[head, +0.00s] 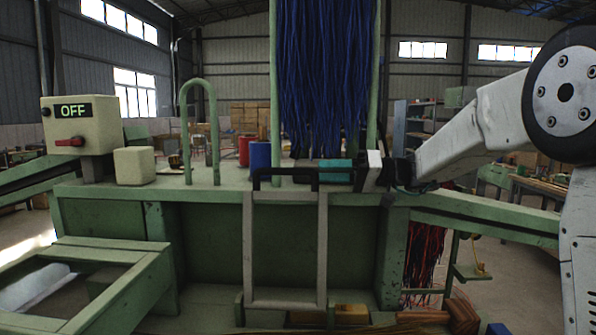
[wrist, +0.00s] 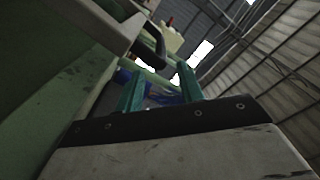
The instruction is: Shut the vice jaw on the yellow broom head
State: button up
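A grey upright frame (head: 248,250) with a black handle bar (head: 285,172) across its top stands before the green bench; I cannot tell surely that it works the vice jaw. A yellowish block (head: 352,312), possibly the yellow broom head, lies low by the frame's foot, partly out of sight. My gripper (head: 322,172) is just right of the handle bar, at about its height. In the wrist view my gripper's two teal fingers (wrist: 160,70) stand apart with nothing clearly between them. The black handle (wrist: 150,48) shows just beyond them, at the upper left.
A control box (head: 80,125) reading OFF, with a red switch, stands at left by a pale block (head: 134,165). Blue bristles (head: 325,75) hang between green posts. Red and blue cylinders stand on the bench top (head: 225,180). Brown bundles (head: 440,318) lie low at right.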

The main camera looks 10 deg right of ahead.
aim_at(312, 171)
jog(key=x, duration=0.7)
jog(key=shift+a, duration=0.15)
jog(key=shift+c, duration=0.4)
jog(key=shift+s, duration=0.1)
grip_shut()
